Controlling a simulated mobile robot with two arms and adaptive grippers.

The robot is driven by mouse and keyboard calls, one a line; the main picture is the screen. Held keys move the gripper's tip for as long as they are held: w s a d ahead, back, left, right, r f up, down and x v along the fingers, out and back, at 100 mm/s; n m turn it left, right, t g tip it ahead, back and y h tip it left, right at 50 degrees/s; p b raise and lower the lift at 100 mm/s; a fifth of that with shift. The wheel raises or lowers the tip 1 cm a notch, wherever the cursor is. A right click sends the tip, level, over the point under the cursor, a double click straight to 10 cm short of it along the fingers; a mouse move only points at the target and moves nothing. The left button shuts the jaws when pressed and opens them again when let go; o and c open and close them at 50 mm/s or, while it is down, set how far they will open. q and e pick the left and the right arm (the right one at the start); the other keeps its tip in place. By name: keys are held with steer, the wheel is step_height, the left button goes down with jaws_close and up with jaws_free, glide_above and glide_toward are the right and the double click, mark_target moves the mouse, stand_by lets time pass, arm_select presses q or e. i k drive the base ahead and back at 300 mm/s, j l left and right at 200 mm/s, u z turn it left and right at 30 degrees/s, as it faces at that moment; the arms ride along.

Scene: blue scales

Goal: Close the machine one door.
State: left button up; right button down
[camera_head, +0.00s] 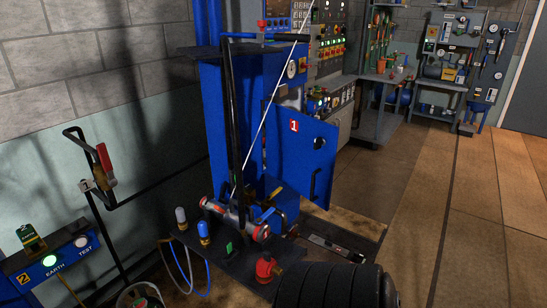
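Neither my left nor my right gripper shows in the head view.
A low dark shelf (225,262) with valves and small lamps stands before the cabinet. A black ribbed round thing (335,287) fills the bottom centre. An "EARTH/TEST" panel (62,258) is at lower left. The floor (415,220) right of the door is clear.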

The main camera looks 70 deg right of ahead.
mark_target(292, 158)
steer(key=l+u, duration=0.45)
steer(key=l, duration=0.65)
steer(key=l+z, duration=0.2)
steer(key=z, duration=0.15)
steer(key=i+l+z, duration=0.1)
steer(key=z, duration=0.25)
steer(key=i+l+z, duration=0.1)
steer(key=l+z, duration=0.15)
steer(key=z, duration=0.15)
